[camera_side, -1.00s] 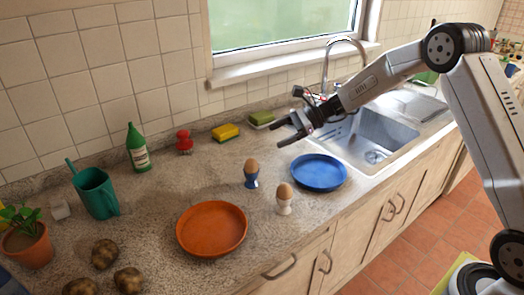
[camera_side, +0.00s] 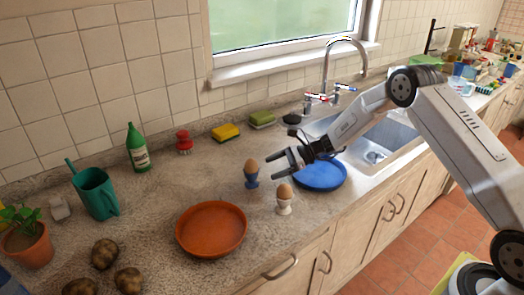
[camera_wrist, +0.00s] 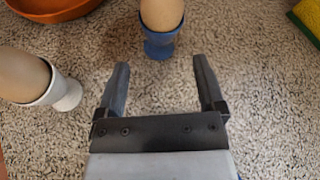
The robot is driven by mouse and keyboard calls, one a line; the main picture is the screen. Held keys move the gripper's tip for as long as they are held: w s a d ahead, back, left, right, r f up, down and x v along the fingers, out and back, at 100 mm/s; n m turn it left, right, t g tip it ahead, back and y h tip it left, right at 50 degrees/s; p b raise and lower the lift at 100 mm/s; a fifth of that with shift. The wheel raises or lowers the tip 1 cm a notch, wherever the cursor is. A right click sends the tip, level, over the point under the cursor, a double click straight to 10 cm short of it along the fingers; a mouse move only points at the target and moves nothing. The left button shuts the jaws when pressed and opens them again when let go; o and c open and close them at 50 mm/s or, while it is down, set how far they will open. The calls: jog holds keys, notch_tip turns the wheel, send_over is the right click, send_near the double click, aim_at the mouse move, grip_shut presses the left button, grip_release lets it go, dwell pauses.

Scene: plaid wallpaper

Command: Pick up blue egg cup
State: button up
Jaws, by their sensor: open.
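The blue egg cup (camera_side: 251,181) stands upright on the speckled counter and holds a brown egg (camera_side: 251,165). In the wrist view the cup (camera_wrist: 160,46) is just beyond my fingertips, roughly centred between them, with the egg (camera_wrist: 161,14) cut off by the top edge. My gripper (camera_side: 274,164) is open and empty, low over the counter just to the right of the cup. Its two fingers (camera_wrist: 163,72) point toward the cup and appear apart from it.
A white egg cup (camera_side: 284,206) with an egg stands close by at the front right. An orange dish (camera_side: 211,250) lies at the front left, and a blue plate (camera_side: 333,183) under my wrist. A yellow sponge (camera_side: 226,132) lies behind.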

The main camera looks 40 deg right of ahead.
aim_at(255, 174)
jog(key=shift+x, duration=0.85)
jog(key=shift+x, duration=2.55)
jog(key=shift+s+a+r, duration=0.1)
jog(key=c, duration=1.1)
jog(key=shift+r, duration=0.2)
jog(key=shift+c, duration=0.2)
